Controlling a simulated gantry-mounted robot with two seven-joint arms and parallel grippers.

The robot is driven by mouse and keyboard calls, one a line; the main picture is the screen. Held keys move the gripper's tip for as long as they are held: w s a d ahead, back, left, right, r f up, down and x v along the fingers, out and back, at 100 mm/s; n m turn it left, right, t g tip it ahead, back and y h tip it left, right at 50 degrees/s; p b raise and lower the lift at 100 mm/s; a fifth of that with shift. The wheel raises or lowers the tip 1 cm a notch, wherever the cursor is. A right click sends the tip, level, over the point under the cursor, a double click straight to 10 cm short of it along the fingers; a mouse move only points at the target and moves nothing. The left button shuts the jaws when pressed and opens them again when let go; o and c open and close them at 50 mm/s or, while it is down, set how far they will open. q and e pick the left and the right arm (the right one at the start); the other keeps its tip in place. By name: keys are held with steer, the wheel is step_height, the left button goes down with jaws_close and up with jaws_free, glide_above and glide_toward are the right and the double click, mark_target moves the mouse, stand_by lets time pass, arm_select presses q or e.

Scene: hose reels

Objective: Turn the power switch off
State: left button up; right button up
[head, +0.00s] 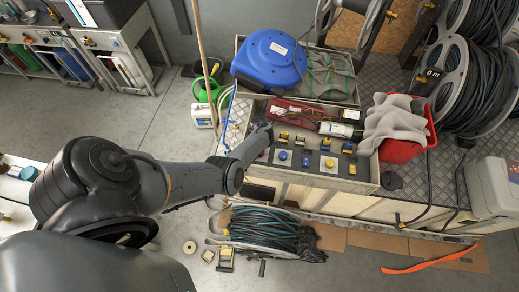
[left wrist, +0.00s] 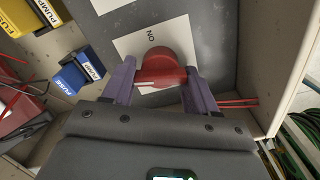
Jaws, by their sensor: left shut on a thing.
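The power switch is a round red knob (left wrist: 168,66) on a white label with "ON" lettering, in the left wrist view. The label is on a grey panel (left wrist: 215,35). My left gripper (left wrist: 160,78) is shut on the red knob, with one purple finger at its left and one at its right. In the head view my left arm reaches in from the left, and its gripper (head: 258,137) is at the left end of the control panel. The arm hides the knob there. My right gripper is not in view.
Blue and yellow fuse blocks (left wrist: 78,72) sit close left of the gripper. A cream tray wall (left wrist: 292,60) is close on its right. In the head view, a blue hose reel (head: 268,58) and a red bin with grey cloth (head: 405,148) flank the tray.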

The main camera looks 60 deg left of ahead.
arm_select(q)
steer(key=shift+f+n, duration=0.1)
steer(key=shift+n, duration=1.2)
steer(key=o, duration=0.8)
steer(key=shift+r, duration=0.45)
step_height(320, 180, up, 10)
steer(key=p, duration=0.3)
